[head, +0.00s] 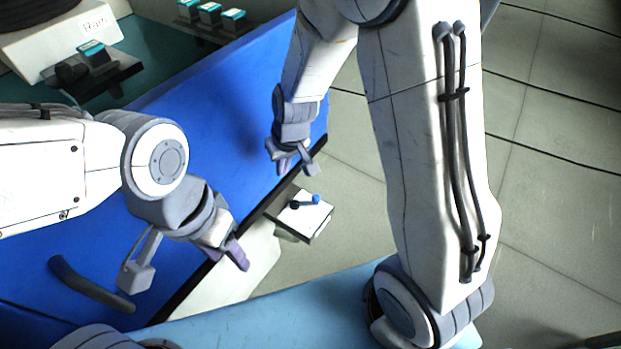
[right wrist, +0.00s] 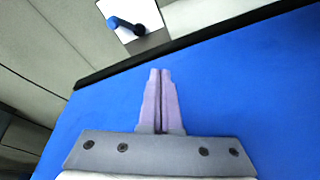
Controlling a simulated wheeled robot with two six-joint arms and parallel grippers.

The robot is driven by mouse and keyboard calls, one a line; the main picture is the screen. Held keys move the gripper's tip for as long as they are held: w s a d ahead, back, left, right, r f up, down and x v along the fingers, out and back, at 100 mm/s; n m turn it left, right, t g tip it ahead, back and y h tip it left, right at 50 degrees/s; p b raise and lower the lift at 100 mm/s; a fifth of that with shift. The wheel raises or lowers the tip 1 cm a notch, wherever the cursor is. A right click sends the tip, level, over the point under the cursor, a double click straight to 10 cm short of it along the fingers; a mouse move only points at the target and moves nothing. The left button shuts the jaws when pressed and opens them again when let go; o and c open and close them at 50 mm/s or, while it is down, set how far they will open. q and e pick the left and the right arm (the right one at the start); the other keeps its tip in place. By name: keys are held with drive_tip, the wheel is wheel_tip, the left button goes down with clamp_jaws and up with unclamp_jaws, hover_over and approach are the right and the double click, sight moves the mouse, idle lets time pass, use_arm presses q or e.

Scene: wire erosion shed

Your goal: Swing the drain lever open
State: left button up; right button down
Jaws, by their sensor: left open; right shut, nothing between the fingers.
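The lever also shows at the top of the right wrist view (right wrist: 124,25), clear of the fingers. My right gripper (head: 293,166) is above the lever in the head picture, over the blue surface, apart from the lever. Its two purple fingers are together and empty in the right wrist view (right wrist: 160,72). My left gripper (head: 239,257) is lower left of the lever, open and empty, near the panel's dark edge.
A large blue panel (head: 215,110) with a dark edge strip fills the middle. A dark curved handle (head: 90,285) is at lower left. A white machine labelled Ram (head: 60,40) and several teal-topped blocks (head: 210,13) stand at upper left. Tiled floor (head: 545,150) lies open at right.

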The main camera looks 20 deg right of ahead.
sight(305, 201)
drive_tip(key=w+d+f+m+t+h, duration=0.1)
drive_tip(key=w+d+f+m, duration=0.1)
drive_tip(key=w+d+f, duration=0.4)
drive_tip(key=d+f, duration=0.4)
drive_tip(key=shift+w+f+m+h+b, duration=0.2)
drive_tip(key=shift+w+m+h+b, duration=0.1)
drive_tip(key=shift+b, duration=0.1)
drive_tip(key=shift+f, duration=0.15)
wheel_tip(305, 201, down, 9)
drive_tip(key=shift+w+f+b, duration=0.1)
drive_tip(key=shift+w+b, duration=0.05)
drive_tip(key=shift+b, duration=1.1)
drive_tip(key=shift+s, duration=0.6)
